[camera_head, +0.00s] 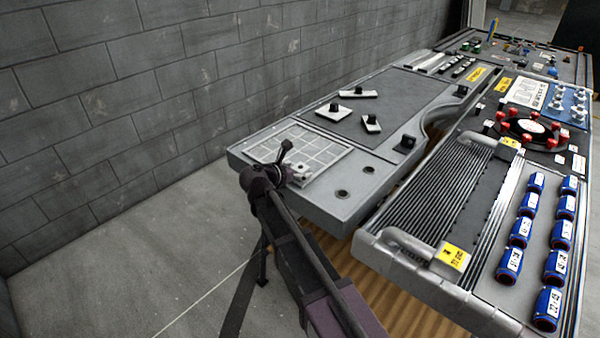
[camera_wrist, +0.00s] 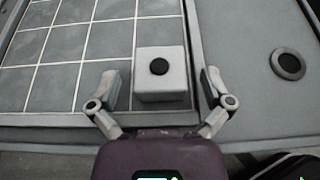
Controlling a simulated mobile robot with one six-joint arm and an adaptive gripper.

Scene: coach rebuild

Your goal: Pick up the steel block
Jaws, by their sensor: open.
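The steel block (camera_wrist: 146,88) is a pale grey cube with a round black knob on top, seen in the wrist view. It stands at the right edge of a tray marked with a grid (camera_wrist: 60,70). My gripper (camera_wrist: 160,80) is open, with one finger on each side of the block and a gap showing on both sides. In the head view my gripper (camera_head: 285,163) is over the near end of the bench, and the block (camera_head: 300,168) shows only partly beside it.
The grey bench (camera_head: 345,205) has round holes to the right of the tray. Small plates with black knobs (camera_head: 334,111) stand farther back. A ribbed panel (camera_head: 440,195) and several blue cylinders (camera_head: 548,308) lie to the right. A block wall (camera_head: 130,80) runs along the left.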

